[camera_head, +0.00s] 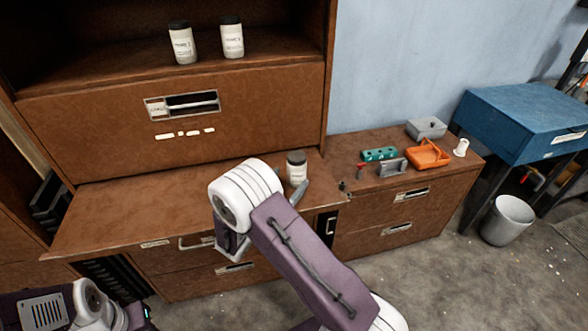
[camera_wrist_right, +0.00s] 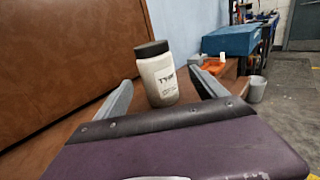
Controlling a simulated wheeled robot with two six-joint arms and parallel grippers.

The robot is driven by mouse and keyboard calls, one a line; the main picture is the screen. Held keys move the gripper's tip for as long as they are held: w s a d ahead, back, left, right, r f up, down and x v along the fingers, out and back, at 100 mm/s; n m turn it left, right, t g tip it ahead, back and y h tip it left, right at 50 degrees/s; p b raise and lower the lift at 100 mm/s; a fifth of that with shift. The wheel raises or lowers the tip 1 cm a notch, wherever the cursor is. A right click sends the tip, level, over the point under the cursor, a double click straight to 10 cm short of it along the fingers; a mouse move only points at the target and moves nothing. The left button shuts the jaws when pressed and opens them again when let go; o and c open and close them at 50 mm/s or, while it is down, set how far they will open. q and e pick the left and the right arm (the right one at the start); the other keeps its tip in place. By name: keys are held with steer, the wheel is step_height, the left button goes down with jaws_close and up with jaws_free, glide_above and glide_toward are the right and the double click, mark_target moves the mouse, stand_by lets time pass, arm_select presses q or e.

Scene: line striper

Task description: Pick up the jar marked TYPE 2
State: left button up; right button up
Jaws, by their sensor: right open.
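A white jar with a dark lid (camera_head: 297,168) stands upright on the pull-out wooden shelf. In the right wrist view the same jar (camera_wrist_right: 157,75) shows a label starting "TYP"; its number is not readable. My right gripper (camera_wrist_right: 161,80) is open, its two fingers on either side of the jar, with the jar standing at or just past the fingertips. Contact cannot be told. In the head view my right wrist hides most of the gripper. Two similar jars, a left one (camera_head: 183,43) and a right one (camera_head: 232,38), stand on the upper shelf; their label numbers are too small to read surely.
The pull-out shelf (camera_head: 110,215) is clear left of the jar. On the low cabinet to the right are an orange tray (camera_head: 428,153), a green block (camera_head: 379,154), a grey box (camera_head: 427,128) and a white cone-like item (camera_head: 461,147). The cabinet's upright drawer front (camera_head: 100,120) rises behind the shelf.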

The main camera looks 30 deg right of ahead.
mark_target(292, 174)
steer(key=shift+w+d, duration=0.3)
steer(key=shift+d, duration=0.15)
steer(key=p+x, duration=0.1)
steer(key=x, duration=0.3)
steer(key=shift+w+d+p, duration=0.25)
steer(key=shift+w+p, duration=0.15)
steer(key=shift+w+d+f, duration=0.15)
steer(key=c, duration=0.5)
jaws_close()
